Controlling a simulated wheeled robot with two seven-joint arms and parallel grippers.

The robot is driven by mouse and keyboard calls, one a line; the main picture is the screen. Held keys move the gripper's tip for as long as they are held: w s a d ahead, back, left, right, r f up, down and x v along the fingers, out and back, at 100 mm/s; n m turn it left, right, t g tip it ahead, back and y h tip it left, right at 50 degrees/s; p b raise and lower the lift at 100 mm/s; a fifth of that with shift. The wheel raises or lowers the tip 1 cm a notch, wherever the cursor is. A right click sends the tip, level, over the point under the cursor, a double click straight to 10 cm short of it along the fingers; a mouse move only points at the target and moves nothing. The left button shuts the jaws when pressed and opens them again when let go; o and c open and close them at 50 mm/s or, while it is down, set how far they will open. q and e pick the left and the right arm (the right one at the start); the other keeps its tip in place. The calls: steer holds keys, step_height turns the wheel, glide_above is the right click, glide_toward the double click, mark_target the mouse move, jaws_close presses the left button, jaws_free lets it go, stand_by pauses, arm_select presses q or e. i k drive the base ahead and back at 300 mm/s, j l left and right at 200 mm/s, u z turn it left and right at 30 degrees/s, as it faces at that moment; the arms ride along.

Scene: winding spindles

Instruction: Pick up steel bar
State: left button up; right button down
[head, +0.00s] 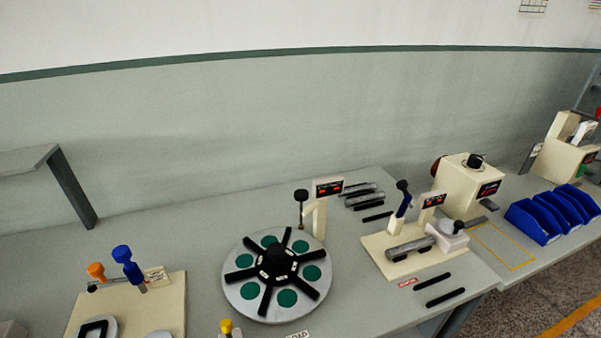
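Several grey steel bars (366,199) lie close together on the workbench, behind the round indexing plate and to its right. Another grey cylindrical bar (410,248) rests in the cream fixture (385,262) on the right part of the bench. I cannot tell which bar the task means. Neither of my grippers shows in the head view.
A round plate (232,297) with black spokes and green discs stands mid-bench. A cream base with orange and blue handles (122,255) is at left. Black bars (445,295) lie near the front edge. Blue bins (533,222) and a cream machine (463,188) stand at right.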

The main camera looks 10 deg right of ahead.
mark_target(398, 250)
steer(key=z, duration=1.35)
